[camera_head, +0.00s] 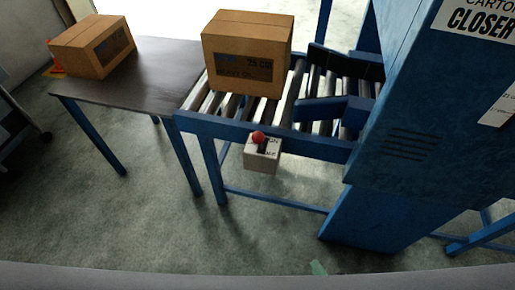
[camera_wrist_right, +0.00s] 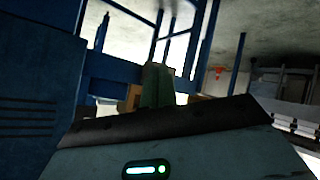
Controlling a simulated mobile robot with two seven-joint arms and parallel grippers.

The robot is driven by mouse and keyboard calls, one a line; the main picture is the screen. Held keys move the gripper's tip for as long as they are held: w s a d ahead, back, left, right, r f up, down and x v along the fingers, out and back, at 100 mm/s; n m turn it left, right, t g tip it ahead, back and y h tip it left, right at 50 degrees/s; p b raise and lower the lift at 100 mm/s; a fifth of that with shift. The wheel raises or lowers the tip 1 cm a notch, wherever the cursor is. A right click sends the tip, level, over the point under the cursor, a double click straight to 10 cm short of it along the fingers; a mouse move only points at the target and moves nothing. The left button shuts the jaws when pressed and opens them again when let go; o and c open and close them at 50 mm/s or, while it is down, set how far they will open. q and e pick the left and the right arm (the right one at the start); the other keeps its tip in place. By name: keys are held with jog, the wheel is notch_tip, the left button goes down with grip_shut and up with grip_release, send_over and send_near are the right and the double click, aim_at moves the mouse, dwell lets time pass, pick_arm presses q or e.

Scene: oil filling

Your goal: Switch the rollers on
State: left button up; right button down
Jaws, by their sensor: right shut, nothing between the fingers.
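The switch box (camera_head: 261,161) is a small pale box fixed under the front rail of the roller conveyor. Its lever has a red ball knob (camera_head: 258,137) that stands near the top of the box, beside partly hidden lettering. The conveyor rollers (camera_head: 228,105) are metal bars in a blue frame. Only the greenish tip of my right gripper (camera_head: 318,267) shows at the bottom of the head view, below and right of the switch box and apart from it. In the right wrist view its fingers (camera_wrist_right: 157,86) are together and empty. My left gripper is not in view.
A cardboard carton (camera_head: 247,58) sits on the rollers. Another carton (camera_head: 92,46) sits on the dark table (camera_head: 155,75) at the left. The blue carton closer machine (camera_head: 425,130) stands at the right. The floor in front of the switch box is clear.

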jog(key=w+a+r+n+t+y+b, duration=0.2)
jog(key=w+a+r+n+t+b, duration=0.2)
jog(key=w+a+r+n+b, duration=0.25)
jog(key=w+a+r+n+t+y+b, duration=0.2)
jog(key=w+a+r+n+t+b, duration=0.25)
jog(key=w+a+n, duration=0.4)
pick_arm(q)
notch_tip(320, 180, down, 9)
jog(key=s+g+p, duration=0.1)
jog(key=p, duration=0.2)
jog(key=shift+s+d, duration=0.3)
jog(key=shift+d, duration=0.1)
pick_arm(e)
jog(key=w+r, duration=0.1)
jog(key=w, duration=1.1)
jog(key=shift+w+a+r+g, duration=0.15)
jog(key=shift+w+a+g, duration=0.05)
jog(key=shift+a+g, duration=0.15)
